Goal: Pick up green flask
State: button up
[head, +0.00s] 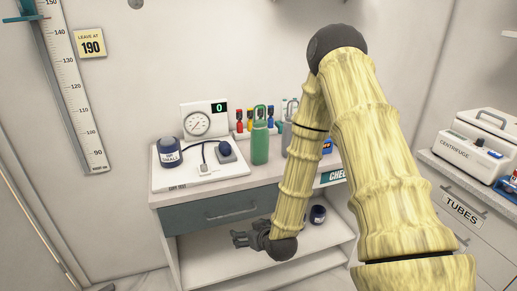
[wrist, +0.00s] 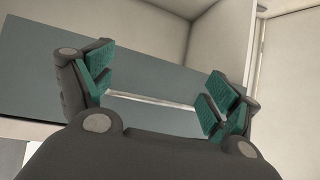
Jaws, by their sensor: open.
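The green flask (head: 260,143) stands upright on the cabinet top (head: 225,190), with a looped lid, in the head view. My gripper (head: 240,238) is low in front of the drawer, at the level of the open shelf, well below the flask and to its left. In the wrist view my gripper (wrist: 160,100) is open, with its two teal-padded fingers far apart and nothing between them. Behind them is a grey-blue panel with a pale bar. The flask does not show in the wrist view.
A grey flask (head: 289,125) stands right of the green one, partly hidden by my arm. Colored tubes (head: 240,120) are behind. A centrifuge (head: 465,150) sits on the right cabinet.

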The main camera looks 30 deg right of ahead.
jog(key=w+d+r+t, duration=0.1)
jog(key=d+r, duration=0.1)
jog(key=r, duration=0.1)
jog(key=w+d+r+t, duration=0.1)
jog(key=w+r, duration=0.1)
jog(key=r, duration=0.1)
jog(key=w+d+r+t+h, duration=0.1)
jog(key=d+r, duration=0.1)
jog(key=r, duration=0.1)
jog(key=shift+w+d+r+m, duration=0.2)
jog(key=shift+w+d+m, duration=0.15)
jog(key=shift+w+m, duration=0.05)
jog(key=m+t+h, duration=0.1)
jog(key=t+h, duration=0.2)
jog(key=t, duration=0.1)
send_near(262, 144)
jog(key=w, duration=0.2)
jog(key=x, duration=0.3)
jog(key=p+x, duration=0.1)
jog(key=shift+w+d+r, duration=0.1)
jog(key=shift+d+r, duration=0.2)
jog(key=shift+r, duration=0.05)
jog(key=shift+x, duration=0.9)
jog(key=shift+f+p+x, duration=0.15)
jog(key=shift+p+x, duration=0.3)
jog(key=shift+x, duration=0.65)
jog(key=shift+f+p+x, duration=0.15)
jog(key=shift+p+x, duration=0.25)
jog(key=shift+x, duration=0.75)
jog(key=c, duration=1.3)
